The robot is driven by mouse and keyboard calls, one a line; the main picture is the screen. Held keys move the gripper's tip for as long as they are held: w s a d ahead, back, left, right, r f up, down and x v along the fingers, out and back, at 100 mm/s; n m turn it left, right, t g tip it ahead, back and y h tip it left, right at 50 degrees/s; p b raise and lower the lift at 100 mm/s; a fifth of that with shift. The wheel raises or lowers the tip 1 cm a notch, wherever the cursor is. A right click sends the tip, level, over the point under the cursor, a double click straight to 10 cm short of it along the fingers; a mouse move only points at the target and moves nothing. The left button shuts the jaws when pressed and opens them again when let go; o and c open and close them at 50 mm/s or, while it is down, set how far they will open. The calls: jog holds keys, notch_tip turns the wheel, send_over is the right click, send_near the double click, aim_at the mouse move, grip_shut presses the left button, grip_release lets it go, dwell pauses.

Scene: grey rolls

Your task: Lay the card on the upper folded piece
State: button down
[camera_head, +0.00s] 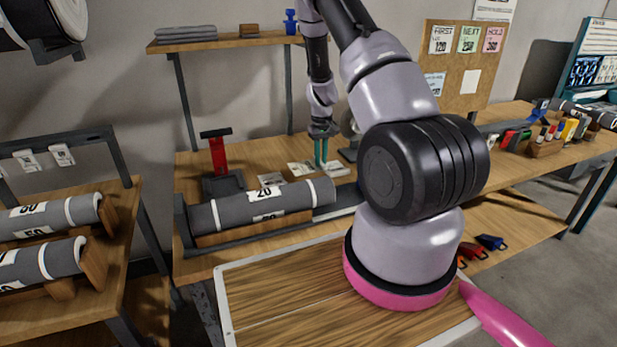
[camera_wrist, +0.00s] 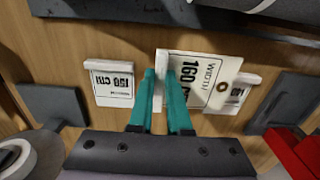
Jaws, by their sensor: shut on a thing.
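My gripper (camera_head: 321,158) is low over the workbench at the back, behind the grey roll. In the wrist view its teal fingers (camera_wrist: 164,98) are closed on the edge of a white card (camera_wrist: 208,72) printed "WIDTH" and 160, with a punched hole. Another white card (camera_wrist: 113,80), marked 150 cm, lies left of it, and a third (camera_wrist: 241,91) is partly hidden behind the held card. Grey folded pieces (camera_head: 187,34) lie stacked on the wall shelf at upper left; the upper one is on top, with nothing seen on it. Whether the held card touches the bench is unclear.
The wall shelf (camera_head: 230,42) also holds a small brown block and a blue object. A grey roll (camera_head: 240,210) lies along the bench front. A red upright tool (camera_head: 217,155) on a dark base stands left of the cards. A tape roll (camera_wrist: 14,157) is near the gripper.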

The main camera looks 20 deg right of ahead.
jog(key=shift+f, duration=3.45)
jog(key=shift+f, duration=0.15)
jog(key=c, duration=0.9)
grip_release()
jog(key=shift+o, duration=0.2)
